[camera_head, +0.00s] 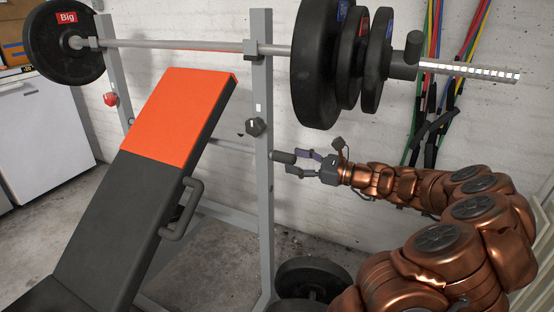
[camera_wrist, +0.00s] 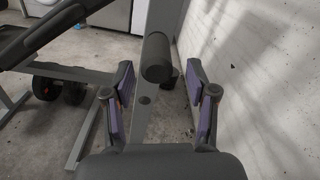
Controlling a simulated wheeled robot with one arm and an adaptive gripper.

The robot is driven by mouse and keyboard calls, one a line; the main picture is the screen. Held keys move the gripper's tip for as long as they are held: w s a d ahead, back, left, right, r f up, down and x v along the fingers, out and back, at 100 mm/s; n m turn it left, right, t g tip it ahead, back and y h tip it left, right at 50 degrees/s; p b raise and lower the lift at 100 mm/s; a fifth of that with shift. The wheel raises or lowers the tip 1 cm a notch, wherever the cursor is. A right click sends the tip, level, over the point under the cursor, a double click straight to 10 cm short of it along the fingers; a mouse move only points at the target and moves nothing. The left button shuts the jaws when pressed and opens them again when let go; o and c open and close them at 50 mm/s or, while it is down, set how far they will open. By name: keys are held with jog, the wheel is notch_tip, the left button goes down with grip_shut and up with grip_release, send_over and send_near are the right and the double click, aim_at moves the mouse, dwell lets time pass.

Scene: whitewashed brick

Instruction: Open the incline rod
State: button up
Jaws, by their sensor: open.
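The incline rod runs behind the raised bench and ends in a dark cylindrical grip (camera_head: 284,156), just right of the grey upright post. In the wrist view the end of this grip (camera_wrist: 156,60) shows ahead, roughly centred between my fingertips and a little above them. My gripper (camera_head: 303,162) is open and empty, right beside the grip's end in the head view. Its two purple-padded fingers also show in the wrist view (camera_wrist: 159,85), spread either side with a gap to the grip. Most of the rod is hidden behind the post and the bench.
The bench (camera_head: 103,198) has an orange-topped backrest tilted up. A barbell (camera_head: 180,45) with black plates (camera_head: 322,65) rests on the rack above. The grey post (camera_head: 262,200) stands close left of my gripper. A white brick wall (camera_wrist: 255,85) runs close on the right.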

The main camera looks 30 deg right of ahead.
aim_at(278, 157)
jog(key=shift+b+x, duration=0.8)
jog(key=shift+x, duration=2.15)
jog(key=shift+s+a, duration=0.15)
jog(key=shift+c, duration=0.2)
grip_shut()
jog(key=shift+r, duration=0.1)
